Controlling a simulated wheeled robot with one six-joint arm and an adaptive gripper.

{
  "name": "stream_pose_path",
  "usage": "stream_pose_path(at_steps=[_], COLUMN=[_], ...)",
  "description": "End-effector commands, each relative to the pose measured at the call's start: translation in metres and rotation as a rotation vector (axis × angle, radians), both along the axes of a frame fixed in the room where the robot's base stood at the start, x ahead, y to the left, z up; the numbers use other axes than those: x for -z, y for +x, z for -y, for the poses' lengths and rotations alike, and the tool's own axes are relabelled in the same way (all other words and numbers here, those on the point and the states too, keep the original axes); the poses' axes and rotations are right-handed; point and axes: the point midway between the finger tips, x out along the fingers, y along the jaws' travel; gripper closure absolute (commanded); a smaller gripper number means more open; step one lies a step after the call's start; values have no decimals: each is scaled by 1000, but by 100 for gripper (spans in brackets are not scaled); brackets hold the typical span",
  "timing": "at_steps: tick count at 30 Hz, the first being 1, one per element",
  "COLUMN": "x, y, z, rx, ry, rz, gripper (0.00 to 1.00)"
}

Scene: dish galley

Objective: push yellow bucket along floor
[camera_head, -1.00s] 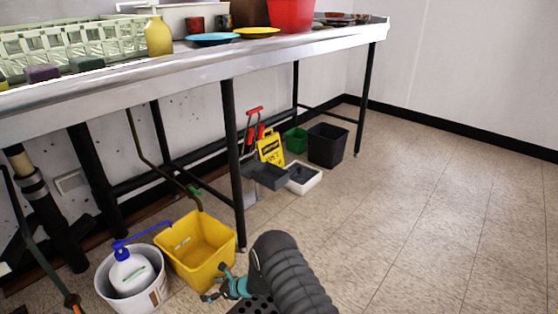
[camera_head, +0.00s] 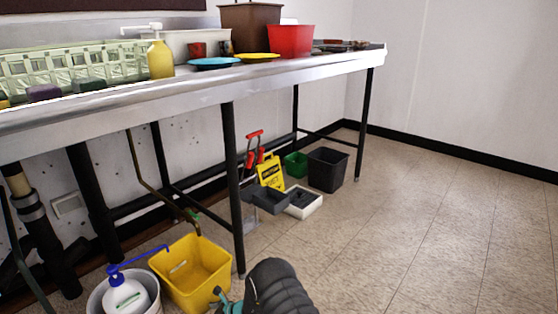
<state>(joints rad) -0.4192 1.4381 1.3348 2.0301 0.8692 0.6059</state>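The yellow bucket (camera_head: 203,287) stands upright on the floor at the lower left, beside a front leg of the steel table. It looks empty. My gripper (camera_head: 221,298) is at the bottom edge of the view, at the bucket's right front side. Its teal finger part appears against or very close to the bucket wall; I cannot tell whether it touches. Most of the gripper is cut off by the frame and by my dark ribbed arm, so its opening is hidden.
A white bucket (camera_head: 152,284) with a blue-topped pump bottle (camera_head: 127,296) stands just left of the yellow one. Table leg (camera_head: 233,190) rises behind it. A wet-floor sign (camera_head: 270,173), trays and a black bin (camera_head: 328,169) stand farther back. The floor at right is clear.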

Motion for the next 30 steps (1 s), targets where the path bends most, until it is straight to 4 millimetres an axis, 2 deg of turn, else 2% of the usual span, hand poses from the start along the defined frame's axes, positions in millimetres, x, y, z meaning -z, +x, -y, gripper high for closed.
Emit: stream_pose_path(at_steps=[13,30], x=[-1,-5], y=[13,-15], z=[-12,21], rx=[0,0], ry=[0,0], rz=[0,0], gripper=[6,6])
